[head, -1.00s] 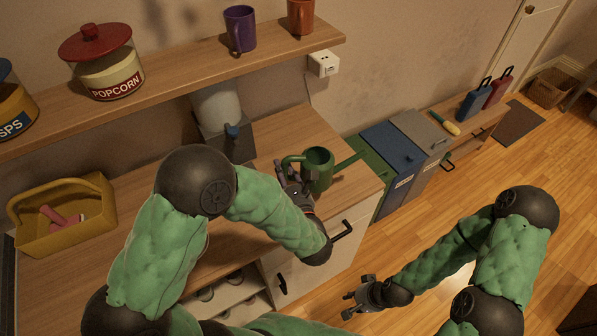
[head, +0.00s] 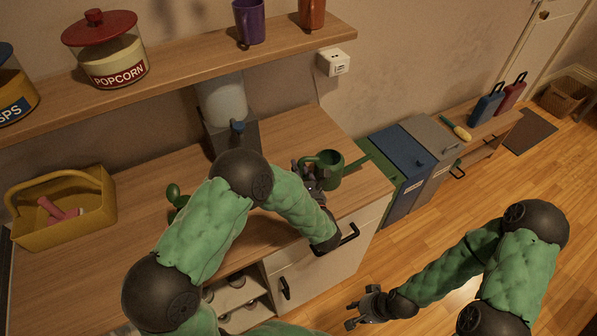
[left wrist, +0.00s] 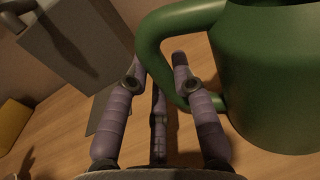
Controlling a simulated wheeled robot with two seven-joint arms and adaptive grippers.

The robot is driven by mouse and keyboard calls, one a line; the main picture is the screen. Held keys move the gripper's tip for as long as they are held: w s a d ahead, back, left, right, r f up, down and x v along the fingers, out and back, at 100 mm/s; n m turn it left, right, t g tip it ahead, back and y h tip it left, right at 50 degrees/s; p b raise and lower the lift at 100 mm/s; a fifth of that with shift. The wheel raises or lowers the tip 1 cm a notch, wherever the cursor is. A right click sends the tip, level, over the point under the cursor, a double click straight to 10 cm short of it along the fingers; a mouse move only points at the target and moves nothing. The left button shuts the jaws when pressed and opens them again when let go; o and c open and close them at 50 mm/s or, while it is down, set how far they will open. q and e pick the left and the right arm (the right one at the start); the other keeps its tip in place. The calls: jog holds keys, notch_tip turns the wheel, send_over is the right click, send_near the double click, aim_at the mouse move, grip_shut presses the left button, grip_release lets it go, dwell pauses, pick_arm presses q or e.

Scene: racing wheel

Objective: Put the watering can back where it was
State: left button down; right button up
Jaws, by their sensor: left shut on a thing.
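The green watering can (head: 330,172) stands upright at the right end of the wooden counter (head: 290,138), its spout to the right and its handle to the left. My left gripper (head: 310,172) is at the handle. In the left wrist view, the fingers (left wrist: 158,75) of my left gripper are on both sides of the can's handle (left wrist: 150,45), one finger inside the loop, and the can's body (left wrist: 265,80) fills the right side. I cannot tell whether the base touches the counter. My right gripper (head: 358,308) is open and empty, low over the floor.
A grey dispenser (head: 222,105) stands behind my left arm. A yellow basket (head: 65,215) is at the counter's left. A shelf above holds a popcorn jar (head: 108,55), a purple mug (head: 250,20) and an orange mug (head: 312,12). Bins (head: 400,155) stand beyond the counter's right end.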

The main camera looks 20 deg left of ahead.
pick_arm(q)
jog(key=shift+r, duration=0.1)
jog(key=shift+f, duration=0.2)
jog(key=c, duration=1)
grip_release()
jog(key=shift+c, duration=0.2)
jog(key=shift+r, duration=0.1)
jog(key=shift+r, duration=0.15)
jog(key=p+v, duration=0.2)
jog(key=v, duration=1)
